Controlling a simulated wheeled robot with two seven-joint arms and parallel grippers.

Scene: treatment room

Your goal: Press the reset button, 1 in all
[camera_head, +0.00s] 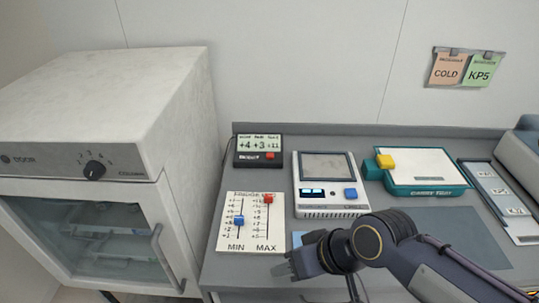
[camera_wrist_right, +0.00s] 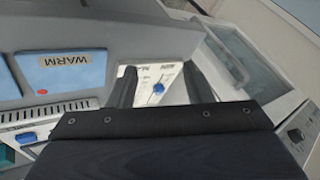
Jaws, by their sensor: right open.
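A small dark display box (camera_head: 258,150) stands at the back left of the counter in the head view. It shows numbers and carries a red button (camera_head: 270,156) at its lower right, beside a small label too blurred to read for certain. My right gripper (camera_head: 284,268) is low at the counter's front, in front of the slider panel and well apart from the box. Its two fingers (camera_wrist_right: 160,78) stand apart with nothing between them in the wrist view. The box is not clearly visible in the wrist view. My left gripper is not in view.
A slider panel (camera_head: 249,238) with blue and red knobs lies in front of the box. A white device (camera_head: 325,206) with a blue button and a teal case (camera_head: 428,184) with a yellow block stand to the right. A white cabinet (camera_head: 120,110) rises at left.

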